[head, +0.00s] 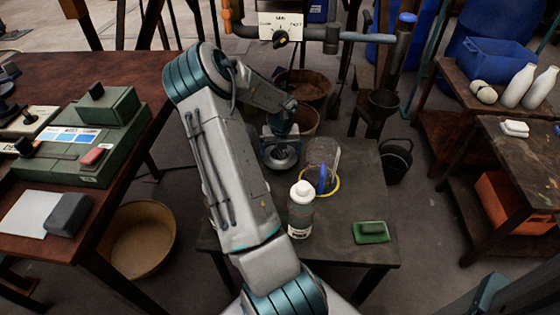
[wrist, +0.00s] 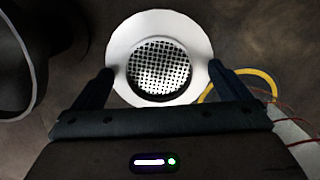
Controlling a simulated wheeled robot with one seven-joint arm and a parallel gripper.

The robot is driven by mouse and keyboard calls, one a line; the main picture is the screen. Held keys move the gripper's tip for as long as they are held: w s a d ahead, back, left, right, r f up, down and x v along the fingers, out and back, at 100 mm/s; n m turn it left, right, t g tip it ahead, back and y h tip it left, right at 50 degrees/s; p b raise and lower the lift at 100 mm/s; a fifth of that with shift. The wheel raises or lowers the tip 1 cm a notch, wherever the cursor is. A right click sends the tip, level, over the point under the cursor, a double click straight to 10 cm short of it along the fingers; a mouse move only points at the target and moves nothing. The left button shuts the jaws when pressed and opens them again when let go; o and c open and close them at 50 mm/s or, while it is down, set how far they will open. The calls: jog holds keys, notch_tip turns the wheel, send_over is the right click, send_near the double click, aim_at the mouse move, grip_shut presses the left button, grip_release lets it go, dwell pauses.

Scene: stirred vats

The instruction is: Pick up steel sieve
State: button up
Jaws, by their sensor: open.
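The steel sieve (wrist: 186,28) shows in the wrist view as a pale round rim around a dark-holed mesh. My gripper (wrist: 160,68) is open, with one finger at the left side of the rim and one at the right. The fingertips overlap the rim's edges in the picture; I cannot tell whether they touch it. In the head view my arm reaches over the small dark table (head: 345,215), with its end near the table's back left corner. The sieve cannot be made out clearly there.
On the small table stand a white-capped bottle (head: 301,212), a yellow ring (head: 336,190) around a clear vessel with something blue, and a green block (head: 370,232). The yellow ring also shows right of the sieve in the wrist view (wrist: 262,74). Brown buckets stand behind the table.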

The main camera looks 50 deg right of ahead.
jog(key=shift+c, duration=0.4)
jog(key=c, duration=1)
